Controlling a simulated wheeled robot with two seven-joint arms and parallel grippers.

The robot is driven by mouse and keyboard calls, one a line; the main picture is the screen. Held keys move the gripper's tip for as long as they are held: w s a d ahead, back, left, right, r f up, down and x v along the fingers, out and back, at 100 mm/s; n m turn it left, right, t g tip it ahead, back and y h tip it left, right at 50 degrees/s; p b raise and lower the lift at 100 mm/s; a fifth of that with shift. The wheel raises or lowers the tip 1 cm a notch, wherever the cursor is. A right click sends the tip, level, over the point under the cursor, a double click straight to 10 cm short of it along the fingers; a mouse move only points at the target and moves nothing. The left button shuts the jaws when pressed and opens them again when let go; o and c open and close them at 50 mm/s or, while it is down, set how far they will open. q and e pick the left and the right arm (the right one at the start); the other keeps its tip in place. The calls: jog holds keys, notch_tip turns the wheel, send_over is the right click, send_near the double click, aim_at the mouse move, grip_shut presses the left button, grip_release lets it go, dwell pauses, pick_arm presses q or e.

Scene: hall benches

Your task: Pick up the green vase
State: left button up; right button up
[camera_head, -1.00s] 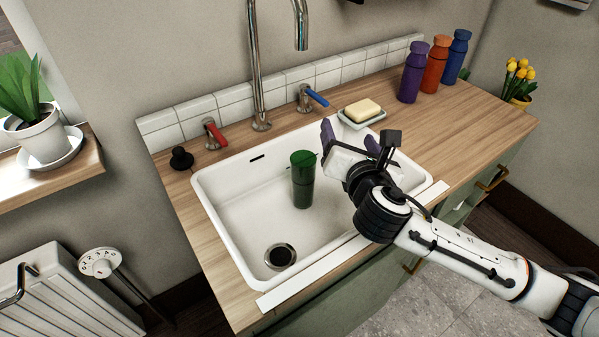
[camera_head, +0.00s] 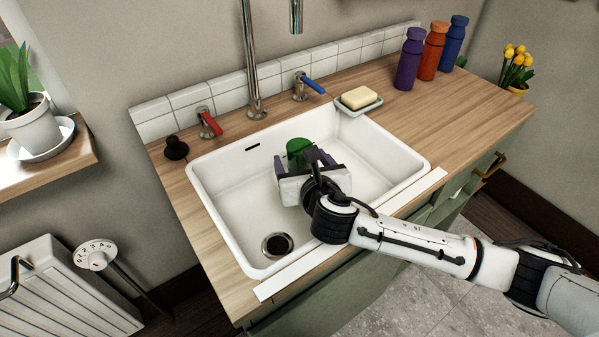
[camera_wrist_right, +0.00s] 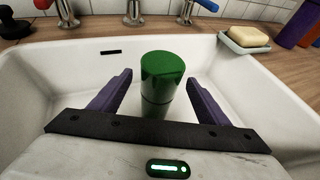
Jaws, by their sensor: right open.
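The green vase (camera_head: 298,147) stands upright in the white sink (camera_head: 222,208). In the head view my right gripper hides most of it, and only its top and a little of its side show. My right gripper (camera_head: 303,160) is over the sink at the near side of the vase. In the right wrist view the green vase (camera_wrist_right: 162,78) shows between and just beyond the two purple fingers of my right gripper (camera_wrist_right: 158,88). The fingers are spread, with a gap on either side of the vase. My left gripper is not in view.
A faucet (camera_head: 250,60) rises behind the sink, with a red-handled tap (camera_head: 208,122) and a blue-handled tap (camera_head: 308,86). Soap (camera_head: 358,97) sits in a dish at the back right. Purple (camera_head: 409,60), orange (camera_head: 431,52) and blue (camera_head: 453,44) bottles stand further right on the counter.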

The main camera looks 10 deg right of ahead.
jog(key=shift+x, duration=0.75)
jog(key=c, duration=1.2)
jog(key=shift+r, duration=0.1)
jog(key=c, duration=0.4)
jog(key=shift+o, duration=0.2)
jog(key=shift+r, duration=0.1)
